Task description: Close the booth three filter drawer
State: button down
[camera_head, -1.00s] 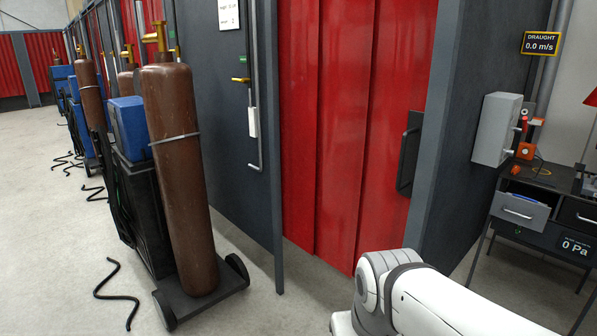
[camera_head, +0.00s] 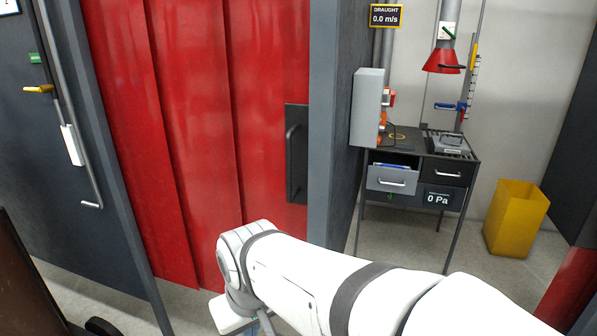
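A light grey drawer (camera_head: 392,180) with a bar handle stands pulled out from the dark workbench (camera_head: 462,153) beyond the grey partition. Something blue and pale shows at its open top. A dark drawer (camera_head: 447,171) beside it looks shut. I cannot read a booth number, so I cannot tell from a label which booth this is. My white arm reaches in from the bottom right, well short of the bench. Its wrist is at the bottom edge, and the gripper fingers are below the picture.
A grey partition edge (camera_head: 326,110) and a red strip curtain (camera_head: 180,120) stand between my arm and the bench's left side. A grey box (camera_head: 367,108) is by the bench. A yellow bin (camera_head: 515,218) stands right of it. Open floor lies before the bench. A 0 Pa display (camera_head: 438,198) hangs under the dark drawer.

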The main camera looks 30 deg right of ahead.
aim_at(401, 181)
jog(key=z, duration=2.35)
jog(key=i, duration=3.4)
jog(key=u, duration=1.85)
